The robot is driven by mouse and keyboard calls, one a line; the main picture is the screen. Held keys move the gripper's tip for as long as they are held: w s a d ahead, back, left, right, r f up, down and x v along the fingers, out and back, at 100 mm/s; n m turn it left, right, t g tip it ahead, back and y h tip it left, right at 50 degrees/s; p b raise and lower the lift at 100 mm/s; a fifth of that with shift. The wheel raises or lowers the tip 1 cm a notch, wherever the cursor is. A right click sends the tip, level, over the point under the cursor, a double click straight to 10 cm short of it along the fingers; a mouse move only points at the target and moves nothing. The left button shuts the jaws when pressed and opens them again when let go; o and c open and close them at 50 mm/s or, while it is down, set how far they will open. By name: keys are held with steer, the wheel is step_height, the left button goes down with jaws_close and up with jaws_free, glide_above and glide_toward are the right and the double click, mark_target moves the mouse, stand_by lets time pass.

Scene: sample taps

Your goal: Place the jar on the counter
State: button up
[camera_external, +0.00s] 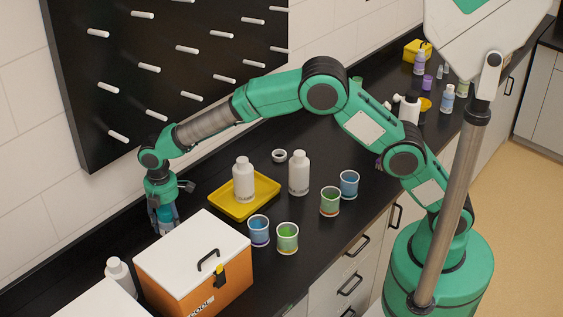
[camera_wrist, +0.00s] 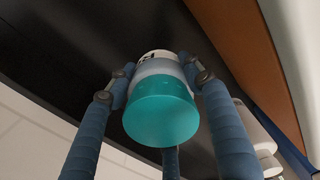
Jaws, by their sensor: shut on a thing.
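My gripper (camera_external: 165,222) is at the far left, low over the black counter (camera_external: 339,228), behind an orange cool box. In the wrist view its blue fingers (camera_wrist: 156,66) are closed around a jar with a teal, rounded near end (camera_wrist: 162,112) and a pale body with a white far end. In the external view the jar (camera_external: 165,213) shows only as a small teal patch between the fingers. Its lower part is hidden by the box and fingers, so I cannot tell whether it touches the counter.
The orange cool box (camera_external: 206,287) with a white lid stands close in front of my gripper. A white bottle (camera_external: 121,275) is at the lower left. A yellow tray (camera_external: 262,205) with a white bottle, another bottle (camera_external: 299,175) and several coloured cups stand to the right.

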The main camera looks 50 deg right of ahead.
steer(key=shift+f+b, duration=0.4)
steer(key=shift+f, duration=2.25)
steer(key=shift+f+b, duration=0.35)
steer(key=shift+f, duration=1.55)
steer(key=o, duration=1.2)
steer(key=shift+f, duration=0.15)
steer(key=shift+o, duration=0.2)
step_height(320, 180, up, 12)
steer(key=shift+r+p, duration=0.15)
steer(key=shift+p, duration=0.95)
